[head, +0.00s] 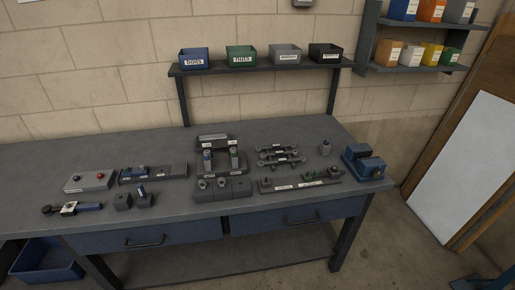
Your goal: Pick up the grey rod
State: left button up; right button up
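Several dark grey rod-like links with rounded ends (281,155) lie on the workbench (300,133), right of its middle. Left of them, a light grey bar (213,137) lies across a dark holder at the back of the bench. At this size I cannot tell which of these is the grey rod. Neither of my grippers is in view, so nothing shows held.
Grey blocks (222,188) stand at the bench's front middle. A long tray (300,183) and a blue vise-like block (365,164) are at right. A raised shelf (260,67) holds labelled bins.

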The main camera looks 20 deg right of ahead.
aim_at(293, 145)
jog(key=u, duration=3.3)
jog(key=k, duration=2.15)
jog(key=z, duration=1.7)
